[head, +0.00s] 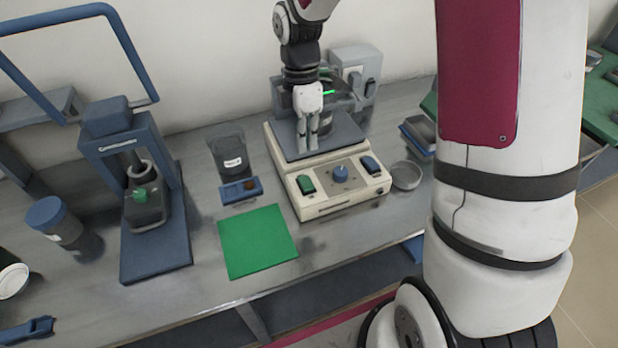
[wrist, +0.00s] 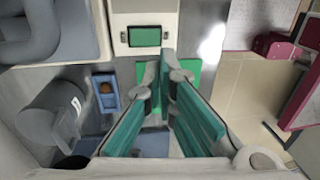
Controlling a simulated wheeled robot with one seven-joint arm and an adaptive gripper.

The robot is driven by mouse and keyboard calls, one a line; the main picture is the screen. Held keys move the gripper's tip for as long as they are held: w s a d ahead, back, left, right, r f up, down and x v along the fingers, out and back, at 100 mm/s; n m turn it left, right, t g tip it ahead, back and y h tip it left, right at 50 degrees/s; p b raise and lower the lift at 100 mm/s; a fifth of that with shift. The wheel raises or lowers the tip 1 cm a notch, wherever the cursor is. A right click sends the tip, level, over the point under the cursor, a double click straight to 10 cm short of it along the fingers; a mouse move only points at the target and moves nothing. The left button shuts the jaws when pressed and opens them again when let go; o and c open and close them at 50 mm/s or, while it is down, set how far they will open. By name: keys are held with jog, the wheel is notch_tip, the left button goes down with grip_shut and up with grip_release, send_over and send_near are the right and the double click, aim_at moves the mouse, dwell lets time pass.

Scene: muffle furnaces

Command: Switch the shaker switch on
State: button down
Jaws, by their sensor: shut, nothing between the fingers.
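The shaker (head: 330,205) is a cream box with a grey-blue platform on top, standing on the bench. Its sloped front panel bears a green rocker switch (head: 305,184) at left, a blue knob (head: 341,171) in the middle and a dark blue rocker switch (head: 371,163) at right. The green switch also shows in the wrist view (wrist: 145,37), just ahead of the fingertips. My gripper (head: 308,143) is shut and empty, pointing down over the platform's front part in the head view, behind the green switch. Its fingers also show in the wrist view (wrist: 167,68). I see no contact with the switch.
A green mat (head: 257,241) lies in front left of the shaker. A dark beaker (head: 229,155) and a small blue tray (head: 241,190) stand left of it. A grey bowl (head: 406,176) is close on its right. A blue press (head: 150,210) stands further left.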

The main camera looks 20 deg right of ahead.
aim_at(310, 188)
jog(key=f, duration=0.3)
jog(key=s+f, duration=0.1)
jog(key=f, duration=0.3)
jog(key=f+p, duration=0.1)
jog(key=f, duration=0.3)
jog(key=shift+s+f, duration=0.2)
jog(key=shift+s, duration=0.1)
